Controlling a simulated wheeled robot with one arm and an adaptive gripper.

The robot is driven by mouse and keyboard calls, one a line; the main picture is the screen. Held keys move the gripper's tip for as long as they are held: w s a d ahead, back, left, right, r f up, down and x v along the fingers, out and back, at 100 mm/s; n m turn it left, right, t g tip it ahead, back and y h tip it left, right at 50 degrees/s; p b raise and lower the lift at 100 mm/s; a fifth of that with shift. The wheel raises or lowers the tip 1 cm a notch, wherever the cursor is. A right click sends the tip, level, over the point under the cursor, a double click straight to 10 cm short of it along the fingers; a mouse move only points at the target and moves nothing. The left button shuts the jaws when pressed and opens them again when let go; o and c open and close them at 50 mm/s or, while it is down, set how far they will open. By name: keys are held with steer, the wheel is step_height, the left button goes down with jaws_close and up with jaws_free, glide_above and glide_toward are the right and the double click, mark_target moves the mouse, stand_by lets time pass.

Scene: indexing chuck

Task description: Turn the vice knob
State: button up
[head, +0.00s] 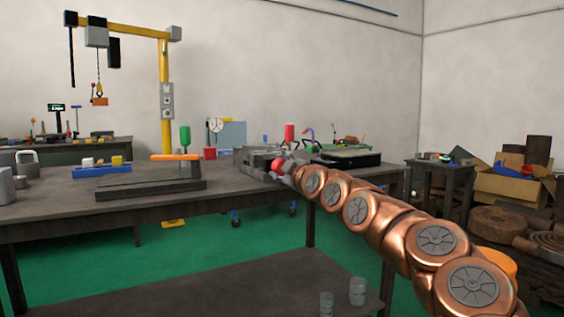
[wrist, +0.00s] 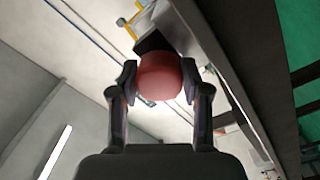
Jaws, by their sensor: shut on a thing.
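The vice (head: 256,159) is a grey block on the bench, right of its middle. Its red knob (head: 279,165) is on the side toward my arm. In the wrist view the red knob (wrist: 160,76) sits between the two fingers of my gripper (wrist: 160,88), with a dark part behind it. My gripper (head: 286,170) is shut on the knob, one finger on each side. In the head view the fingers are small and partly hidden by my copper arm.
A black case (head: 345,157) lies right of the vice. A yellow hoist (head: 165,90) stands behind. The bench front is mostly clear.

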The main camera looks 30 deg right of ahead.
steer(key=n+p, duration=0.1)
steer(key=n, duration=0.1)
steer(key=n+p, duration=0.3)
steer(key=p, duration=0.1)
steer(key=shift+r+n, duration=0.25)
steer(key=shift+n, duration=0.15)
steer(key=shift+f+n+p, duration=0.2)
steer(key=shift+n+p, duration=0.65)
steer(key=shift+n, duration=0.35)
steer(key=shift+f+n+y+p, duration=0.1)
steer(key=shift+n+y+p, duration=0.35)
steer(key=shift+p, duration=0.3)
steer(key=shift+d+f+n+h, duration=0.15)
steer(key=shift+n+h, duration=0.1)
steer(key=shift+n, duration=0.1)
steer(key=shift+n, duration=1.2)
steer(key=o, duration=1.1)
steer(key=shift+o, duration=0.2)
steer(key=shift+s, duration=0.1)
